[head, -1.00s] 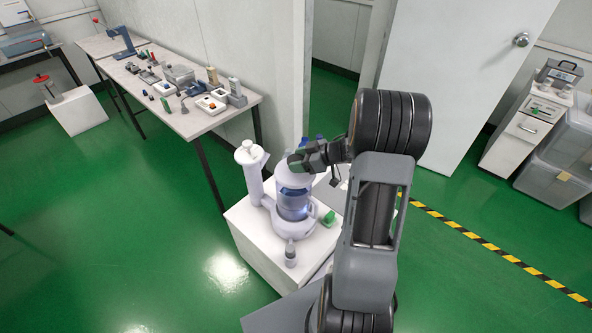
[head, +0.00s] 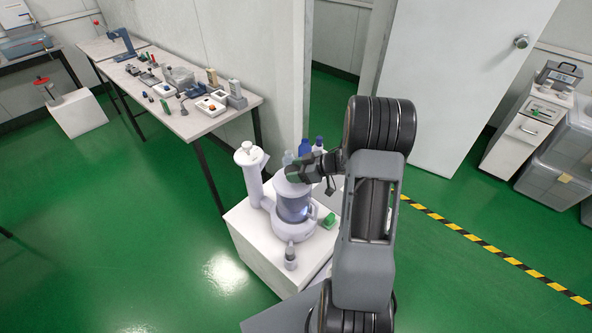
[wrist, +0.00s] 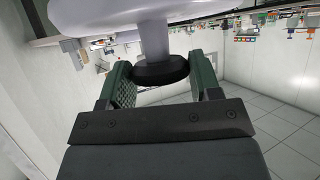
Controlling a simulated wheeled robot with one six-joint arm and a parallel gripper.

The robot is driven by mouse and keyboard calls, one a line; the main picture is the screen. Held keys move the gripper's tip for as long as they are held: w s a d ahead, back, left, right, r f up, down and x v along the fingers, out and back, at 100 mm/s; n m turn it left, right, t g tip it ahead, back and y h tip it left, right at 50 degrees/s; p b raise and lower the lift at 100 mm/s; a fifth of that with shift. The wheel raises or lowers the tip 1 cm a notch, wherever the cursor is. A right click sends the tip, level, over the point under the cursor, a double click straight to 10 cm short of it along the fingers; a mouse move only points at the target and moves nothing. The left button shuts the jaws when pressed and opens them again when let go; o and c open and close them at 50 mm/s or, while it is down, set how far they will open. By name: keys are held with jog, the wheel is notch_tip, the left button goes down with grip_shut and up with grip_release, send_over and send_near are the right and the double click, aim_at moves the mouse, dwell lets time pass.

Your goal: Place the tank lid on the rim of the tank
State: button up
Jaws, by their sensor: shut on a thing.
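The tank (head: 293,210) is a clear bluish vessel on a pale base, standing on a white cabinet. My gripper (head: 296,172) is directly above its top. In the wrist view my gripper (wrist: 163,88) has its green-padded fingers on either side of the dark knob of the tank lid (wrist: 158,40). The lid is a pale disc with a short stem, and the wrist view cuts off its far part. In the head view my gripper partly covers the lid over the tank. I cannot tell whether the lid touches the rim.
A pale column (head: 252,180) stands close left of the tank. Blue-capped bottles (head: 304,148) stand behind, a green item (head: 330,220) to the right, and a small grey-topped bottle (head: 290,255) in front. The white cabinet (head: 262,255) has little free top.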

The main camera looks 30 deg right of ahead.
jog(key=shift+f, duration=0.3)
jog(key=o, duration=1.2)
jog(key=shift+r, duration=0.1)
